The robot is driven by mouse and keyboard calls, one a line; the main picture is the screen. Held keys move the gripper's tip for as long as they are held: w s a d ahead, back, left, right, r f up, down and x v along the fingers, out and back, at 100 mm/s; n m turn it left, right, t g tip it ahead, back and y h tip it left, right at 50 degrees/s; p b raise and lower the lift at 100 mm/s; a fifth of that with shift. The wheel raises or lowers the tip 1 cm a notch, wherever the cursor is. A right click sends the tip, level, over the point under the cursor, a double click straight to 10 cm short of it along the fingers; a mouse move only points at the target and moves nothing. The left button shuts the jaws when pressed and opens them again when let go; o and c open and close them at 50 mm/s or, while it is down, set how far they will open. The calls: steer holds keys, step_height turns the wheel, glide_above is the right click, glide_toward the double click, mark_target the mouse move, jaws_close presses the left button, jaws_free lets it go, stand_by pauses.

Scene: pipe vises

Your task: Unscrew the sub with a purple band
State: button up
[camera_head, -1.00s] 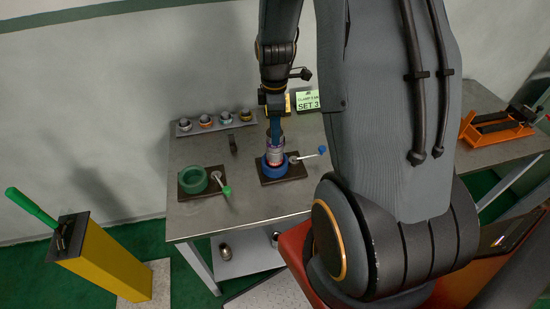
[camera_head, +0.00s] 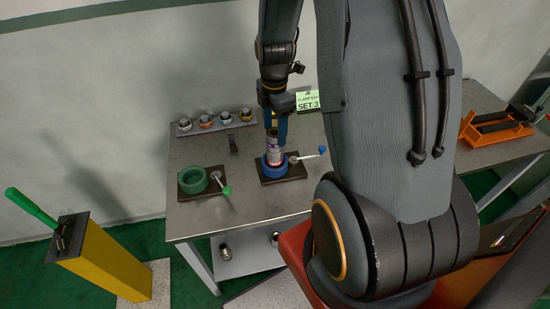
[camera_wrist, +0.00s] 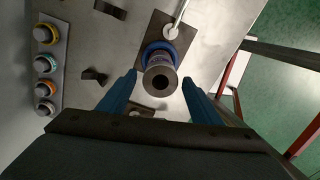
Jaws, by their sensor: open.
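A grey metal sub (camera_head: 273,147) with a faint purple band stands upright in the blue ring vise (camera_head: 275,168) on the table. In the wrist view the sub (camera_wrist: 159,78) is seen from above, its dark bore facing me, with the blue vise (camera_wrist: 160,48) around it. My gripper (camera_head: 276,130) is above the sub, pointing down, with its two blue fingers apart. In the wrist view the gripper (camera_wrist: 158,86) has one finger on each side of the sub, with visible gaps; I cannot tell the fingers' exact height against it.
A green ring vise (camera_head: 193,180) with a green-tipped handle stands to the left. A rack (camera_head: 215,122) of several banded subs lies at the back. The blue-knobbed handle (camera_head: 321,150) extends right of the blue vise. A yellow post (camera_head: 105,260) stands left.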

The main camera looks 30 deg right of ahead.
steer(key=m, duration=0.3)
steer(key=shift+m, duration=0.3)
steer(key=m, duration=0.3)
steer(key=shift+m, duration=0.3)
steer(key=m, duration=1)
steer(key=shift+m, duration=0.4)
steer(key=m, duration=0.3)
steer(key=shift+m, duration=0.4)
steer(key=m, duration=0.6)
steer(key=shift+m, duration=0.4)
